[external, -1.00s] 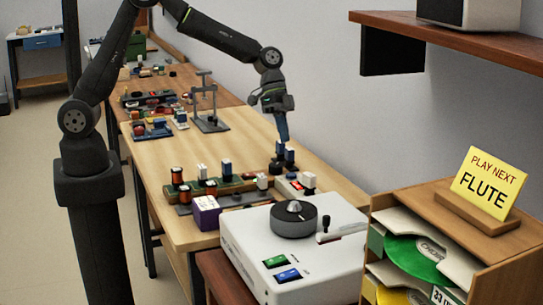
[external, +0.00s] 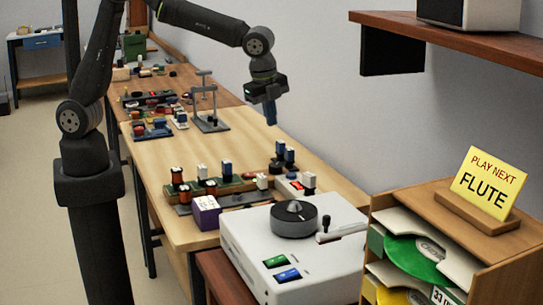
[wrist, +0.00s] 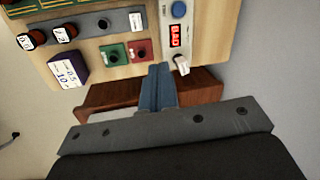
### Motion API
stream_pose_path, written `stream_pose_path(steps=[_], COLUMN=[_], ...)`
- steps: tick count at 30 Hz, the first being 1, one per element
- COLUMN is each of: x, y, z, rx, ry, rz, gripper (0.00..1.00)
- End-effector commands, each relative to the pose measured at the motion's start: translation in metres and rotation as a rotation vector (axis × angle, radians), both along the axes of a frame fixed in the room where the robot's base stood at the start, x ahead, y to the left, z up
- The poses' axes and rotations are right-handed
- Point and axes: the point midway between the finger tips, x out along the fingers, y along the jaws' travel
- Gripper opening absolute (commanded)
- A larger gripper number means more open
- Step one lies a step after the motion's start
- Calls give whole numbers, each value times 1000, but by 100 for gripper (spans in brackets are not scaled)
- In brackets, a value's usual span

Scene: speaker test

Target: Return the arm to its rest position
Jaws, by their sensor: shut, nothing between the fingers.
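My gripper (external: 271,116) hangs in the air over the far right part of the wooden workbench, pointing down. Its two blue fingers are shut together with nothing between them. In the wrist view the closed fingers (wrist: 158,88) point towards the bench's test board, and nothing hangs from them. My arm is raised from its dark column at the left and bent over the bench. Two dark blue-topped parts (external: 284,152) stand on the bench below the gripper, clearly apart from it.
A component board (external: 215,187) and a purple box (external: 206,212) sit on the bench. A white turntable (external: 300,250) stands in front, beside a record rack with a yellow sign (external: 484,182). A metal stand (external: 208,118) rises left of the gripper. A wall shelf (external: 460,35) juts out at upper right.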

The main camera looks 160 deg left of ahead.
Motion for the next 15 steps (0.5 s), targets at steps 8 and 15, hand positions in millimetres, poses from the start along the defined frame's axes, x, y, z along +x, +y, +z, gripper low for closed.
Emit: stream_pose_path(steps=[8, 15], x=[8, 0], y=[-5, 8], z=[32, 4], rx=[118, 143], ry=[147, 185], rz=[-110, -128], gripper=[0, 0])
